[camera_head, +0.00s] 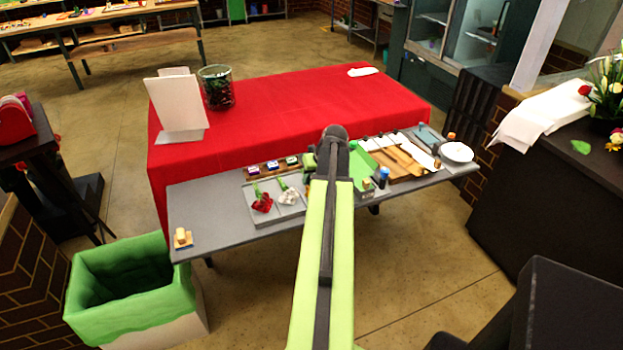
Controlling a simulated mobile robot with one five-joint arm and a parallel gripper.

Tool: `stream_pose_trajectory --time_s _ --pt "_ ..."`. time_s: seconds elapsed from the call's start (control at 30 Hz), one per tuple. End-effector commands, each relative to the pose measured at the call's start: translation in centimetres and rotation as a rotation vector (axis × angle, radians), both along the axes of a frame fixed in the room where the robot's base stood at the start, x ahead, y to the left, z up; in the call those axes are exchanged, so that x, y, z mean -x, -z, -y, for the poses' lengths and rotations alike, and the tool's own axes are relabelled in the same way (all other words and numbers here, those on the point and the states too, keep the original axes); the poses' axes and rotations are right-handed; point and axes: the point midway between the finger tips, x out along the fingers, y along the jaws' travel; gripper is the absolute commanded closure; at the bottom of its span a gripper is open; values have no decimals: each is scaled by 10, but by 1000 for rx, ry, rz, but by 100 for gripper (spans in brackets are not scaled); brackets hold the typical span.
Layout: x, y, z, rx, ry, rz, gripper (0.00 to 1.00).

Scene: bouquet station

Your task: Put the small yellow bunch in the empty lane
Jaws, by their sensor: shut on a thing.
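A grey tray (290,211) with lanes sits on the narrow grey bench, left of my arm. A bunch with a red bloom (263,203) lies in its left lane and a bunch with white blooms (288,197) in the lane beside it. My arm covers the tray's right side, so I cannot tell whether a lane there is empty. My gripper (311,165) is at the dark end of my arm, over the bench just behind the tray. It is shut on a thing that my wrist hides. I cannot make out the small yellow bunch anywhere.
A wooden rack (271,166) of small pots stands behind the tray. Right of my arm are a green sheet (362,165), small bottles, a wooden board and a white plate (457,152). A green-lined bin (130,310) stands below.

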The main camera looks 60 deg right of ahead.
Motion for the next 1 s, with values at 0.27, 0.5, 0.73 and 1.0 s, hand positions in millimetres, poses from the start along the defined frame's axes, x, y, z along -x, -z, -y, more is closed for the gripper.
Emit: stream_pose_trajectory --time_s 0.27,0.5,0.73,1.0 --pt "0 0 0 0 0 0 100" --pt "0 4 0 0 -1 0 100" --pt "-1 4 0 0 -1 -1 100" --pt "-1 4 -1 0 -1 -1 60"
